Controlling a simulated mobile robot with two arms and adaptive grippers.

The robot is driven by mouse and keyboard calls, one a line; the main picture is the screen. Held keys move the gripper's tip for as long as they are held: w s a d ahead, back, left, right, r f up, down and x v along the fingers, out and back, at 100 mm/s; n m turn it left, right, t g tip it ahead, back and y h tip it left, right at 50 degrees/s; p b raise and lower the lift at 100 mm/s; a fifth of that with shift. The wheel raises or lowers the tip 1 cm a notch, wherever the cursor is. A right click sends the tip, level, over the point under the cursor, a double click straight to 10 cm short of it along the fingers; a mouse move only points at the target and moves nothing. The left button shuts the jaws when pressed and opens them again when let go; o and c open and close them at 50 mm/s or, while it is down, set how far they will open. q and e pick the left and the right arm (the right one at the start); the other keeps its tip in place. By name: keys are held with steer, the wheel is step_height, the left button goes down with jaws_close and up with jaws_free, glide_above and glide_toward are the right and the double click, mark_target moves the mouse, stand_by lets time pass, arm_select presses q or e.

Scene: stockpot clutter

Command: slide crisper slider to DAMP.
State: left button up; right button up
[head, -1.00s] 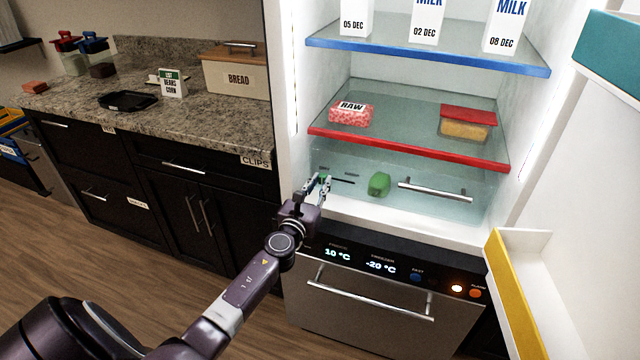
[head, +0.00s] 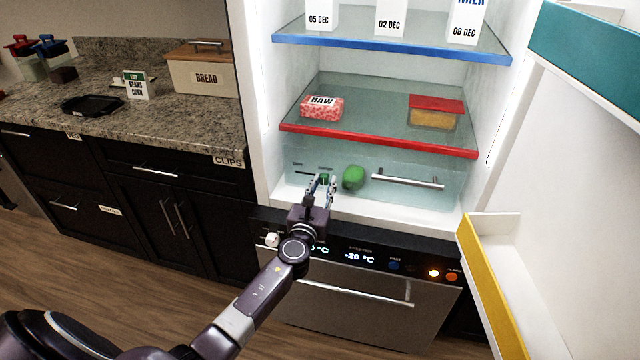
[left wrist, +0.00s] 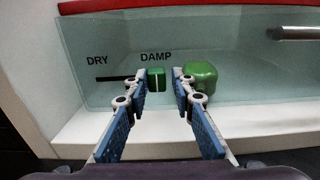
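The green crisper slider (left wrist: 156,79) sits under the DAMP label (left wrist: 156,57) in the left wrist view. Its dark slot (left wrist: 114,78) runs to the left, under the DRY label (left wrist: 97,61). The clear crisper drawer (head: 410,200) has the slider on its front left. My left gripper (head: 323,183) is at the drawer front with its fingers apart, one on each side of the slider. The left fingertip is close against the slider's left side; contact is hard to tell. A gap shows between the slider and the right finger. My right gripper is not in view.
A green pepper-like item (head: 353,177) lies behind the drawer front, just right of the slider. The drawer's bar handle (head: 408,181) is farther right. A red-edged shelf (head: 380,141) is above. The open fridge door with a yellow-edged bin (head: 490,290) stands at the right.

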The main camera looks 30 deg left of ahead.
arm_select(q)
steer(key=shift+o, duration=1.2)
steer(key=shift+d, duration=0.15)
steer(key=shift+s, duration=0.1)
steer(key=shift+s+f, duration=0.1)
steer(key=shift+s, duration=0.15)
steer(key=v, duration=1.1)
steer(key=shift+s+d, duration=0.1)
steer(key=shift+d, duration=0.05)
